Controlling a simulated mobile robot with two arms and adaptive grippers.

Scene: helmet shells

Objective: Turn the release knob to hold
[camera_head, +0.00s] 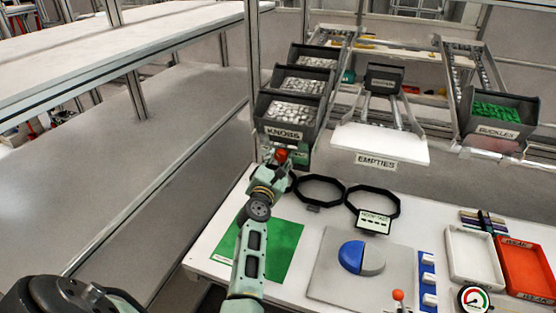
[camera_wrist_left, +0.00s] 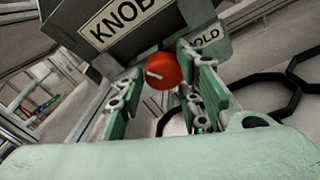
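My left gripper (camera_head: 273,172) is just in front of the knob. In the left wrist view the gripper (camera_wrist_left: 160,88) is open, with a finger on either side of the knob. The right finger looks close to it; I cannot tell whether it touches. My right gripper is out of view.
The KNOBS bin (camera_head: 290,112) hangs close above. Two black octagonal rings (camera_head: 319,190) (camera_head: 372,208) lie right of my left gripper on the white table. A green mat (camera_head: 283,250) lies under my arm. The EMPTIES shelf (camera_head: 380,143) stands right of the knob.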

